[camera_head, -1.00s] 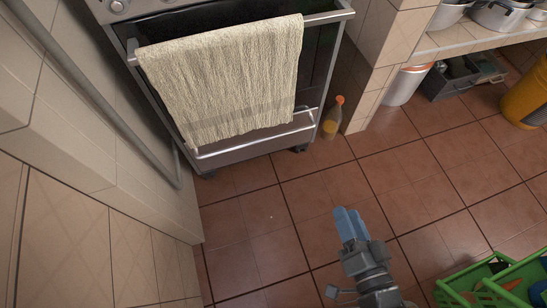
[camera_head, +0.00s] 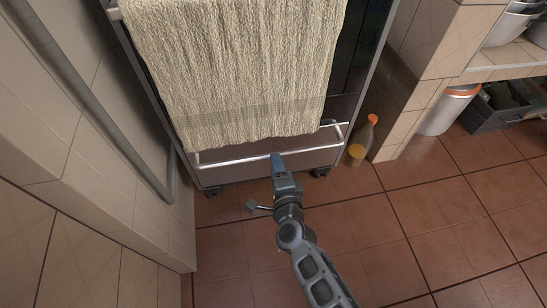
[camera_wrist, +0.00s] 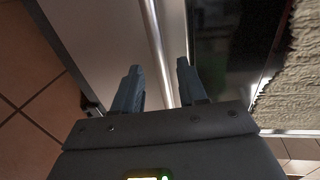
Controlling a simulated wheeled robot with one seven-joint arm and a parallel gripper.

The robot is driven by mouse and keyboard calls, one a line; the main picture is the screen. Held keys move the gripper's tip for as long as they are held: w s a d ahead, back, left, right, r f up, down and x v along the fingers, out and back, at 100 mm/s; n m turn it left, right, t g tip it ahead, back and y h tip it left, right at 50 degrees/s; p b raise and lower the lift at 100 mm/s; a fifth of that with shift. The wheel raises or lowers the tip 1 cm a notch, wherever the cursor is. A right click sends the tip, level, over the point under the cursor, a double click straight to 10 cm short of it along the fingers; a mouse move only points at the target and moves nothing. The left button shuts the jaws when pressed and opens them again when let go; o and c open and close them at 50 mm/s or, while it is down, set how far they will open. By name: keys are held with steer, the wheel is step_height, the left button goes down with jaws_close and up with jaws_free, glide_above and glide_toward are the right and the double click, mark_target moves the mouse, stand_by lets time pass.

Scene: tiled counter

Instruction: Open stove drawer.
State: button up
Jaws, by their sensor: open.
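The stove drawer (camera_head: 235,175) is the low panel at the bottom of the stove, with a silver bar handle (camera_head: 232,161) across its front. It looks shut. My gripper (camera_head: 277,158) is at the middle of the handle in the head view. In the wrist view my gripper (camera_wrist: 158,72) is open, with its two fingers apart. The handle bar (camera_wrist: 155,35) runs between the fingers in that picture. I cannot tell whether the fingers touch the bar or how deep they reach around it.
A cream towel (camera_head: 240,75) hangs over the stove front, just above the handle. A bottle (camera_head: 362,145) with an orange cap stands right of the stove. A tiled wall (camera_head: 85,160) closes in on the left. The tiled floor before the stove is clear.

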steer(key=shift+b+x, duration=1.1)
steer(key=shift+x, duration=1.55)
steer(key=shift+c, duration=0.3)
jaws_close()
